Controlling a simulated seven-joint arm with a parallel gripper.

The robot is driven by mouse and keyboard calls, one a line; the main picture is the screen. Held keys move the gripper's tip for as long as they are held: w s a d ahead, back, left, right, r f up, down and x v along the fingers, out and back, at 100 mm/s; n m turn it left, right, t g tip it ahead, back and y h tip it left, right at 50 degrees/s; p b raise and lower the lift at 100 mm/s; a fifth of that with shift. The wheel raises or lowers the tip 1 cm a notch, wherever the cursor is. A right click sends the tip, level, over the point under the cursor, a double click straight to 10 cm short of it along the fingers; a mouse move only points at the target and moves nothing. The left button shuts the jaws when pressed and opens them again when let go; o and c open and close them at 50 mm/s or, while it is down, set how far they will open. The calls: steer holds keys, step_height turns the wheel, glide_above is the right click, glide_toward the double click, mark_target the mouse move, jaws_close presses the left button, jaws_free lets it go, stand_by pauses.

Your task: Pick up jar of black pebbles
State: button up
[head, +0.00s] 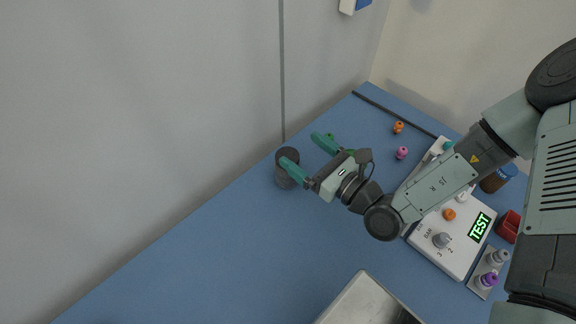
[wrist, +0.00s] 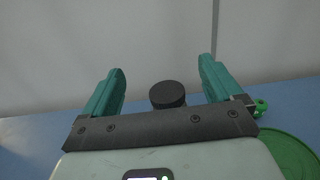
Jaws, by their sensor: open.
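A dark jar (head: 285,180) with a black lid stands on the blue bench near the grey wall. One green finger of my gripper (head: 300,149) overlaps it in the head view. In the wrist view the jar's black lid (wrist: 168,94) shows between the two green fingers of my gripper (wrist: 162,70), beyond the palm. The fingers are wide apart and nothing is gripped. The jar's lower part is hidden behind the palm in the wrist view. Its contents cannot be made out.
A control box with a lit TEST display (head: 480,227) lies to the right, with a blue-lidded jar (head: 498,180) and red bin (head: 509,227) beyond. A metal tray (head: 365,282) is at the front. Small orange (head: 398,127) and pink (head: 402,153) items stand behind. The left bench is clear.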

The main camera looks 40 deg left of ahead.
mark_target(281, 178)
steer(key=f, duration=0.5)
steer(key=a+f, duration=0.1)
steer(key=f, duration=0.1)
steer(key=shift+f, duration=0.15)
steer(key=a, duration=0.6)
steer(key=shift+a, duration=0.25)
steer(key=c, duration=1.4)
